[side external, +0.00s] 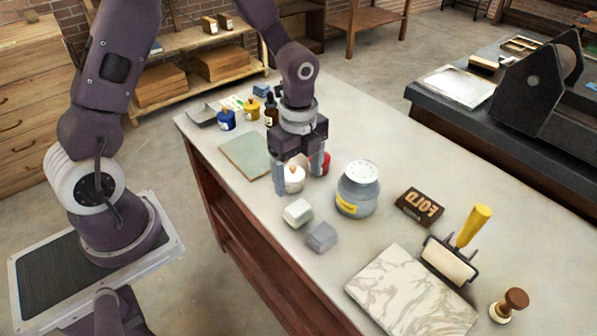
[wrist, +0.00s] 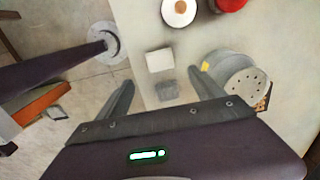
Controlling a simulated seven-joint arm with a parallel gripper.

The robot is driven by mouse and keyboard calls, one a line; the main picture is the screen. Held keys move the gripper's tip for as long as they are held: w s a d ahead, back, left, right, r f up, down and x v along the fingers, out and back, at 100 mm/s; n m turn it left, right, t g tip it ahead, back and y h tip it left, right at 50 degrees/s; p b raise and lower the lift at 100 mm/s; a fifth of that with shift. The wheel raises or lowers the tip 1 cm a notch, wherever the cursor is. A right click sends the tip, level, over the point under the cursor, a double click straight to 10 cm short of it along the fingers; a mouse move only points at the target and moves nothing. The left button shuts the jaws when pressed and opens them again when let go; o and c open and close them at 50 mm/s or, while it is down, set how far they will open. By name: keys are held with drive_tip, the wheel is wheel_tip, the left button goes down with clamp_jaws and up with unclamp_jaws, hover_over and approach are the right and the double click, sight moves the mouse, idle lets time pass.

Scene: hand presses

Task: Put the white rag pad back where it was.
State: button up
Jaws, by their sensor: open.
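The white rag pad (side external: 298,212) lies on the pale bench top near its front edge. It also shows in the wrist view (wrist: 159,59), beyond the fingertips. A grey pad (side external: 321,236) lies just to its right and nearer the camera; in the wrist view this grey pad (wrist: 167,90) lies between the fingers. My gripper (side external: 299,180) is open and empty, pointing down above the bench, a little behind the white pad in the side view. In the wrist view my gripper (wrist: 162,80) has its fingers spread wide.
A grey shaker jar (side external: 358,190) stands right of the pads. A white jar (side external: 294,181) and a red jar (side external: 319,164) stand behind my fingers. A FOLD block (side external: 419,206), brayer (side external: 457,250), marbled slab (side external: 412,291) and stamp (side external: 509,304) lie to the right.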

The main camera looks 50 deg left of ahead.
drive_tip(key=s+r+n+t, duration=0.25)
drive_tip(key=r+n, duration=0.25)
drive_tip(key=r, duration=0.6)
drive_tip(key=s+r+n+t, duration=0.1)
drive_tip(key=s+r+n, duration=0.4)
drive_tip(key=s, duration=0.3)
drive_tip(key=s+r+n+t, duration=0.2)
drive_tip(key=s+r+n, duration=0.3)
drive_tip(key=s+n, duration=0.3)
drive_tip(key=shift+s, duration=0.2)
